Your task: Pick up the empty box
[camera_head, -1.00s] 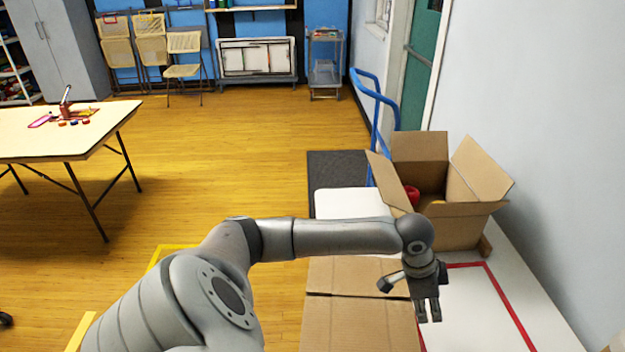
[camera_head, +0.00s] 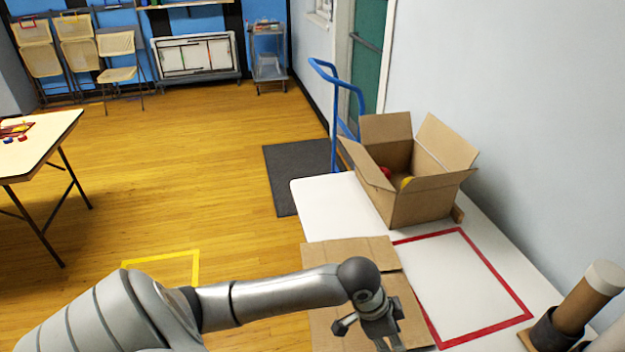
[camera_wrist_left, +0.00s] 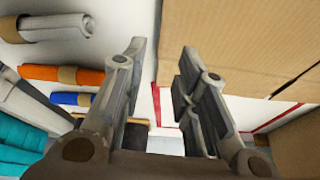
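A brown cardboard box (camera_head: 345,256) with a seam across its top lies on the white table, partly hidden behind my left arm. I cannot see inside it. An open cardboard box (camera_head: 425,205) with raised flaps stands farther back and holds something red and something yellow. My left gripper (camera_head: 391,345) points down in front of the near box's right part, its tips at the picture's lower edge. In the left wrist view its fingers (camera_wrist_left: 162,58) are apart with nothing between them, and a cardboard surface (camera_wrist_left: 235,45) fills the upper right. My right gripper is not in view.
A red tape outline (camera_head: 500,287) marks bare white table (camera_head: 465,285). A brown roll with a pale end (camera_head: 590,300) stands in a dark holder at the right. A blue-handled cart (camera_head: 335,110) is behind the table. Fabric rolls (camera_wrist_left: 60,75) show at left in the wrist view.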

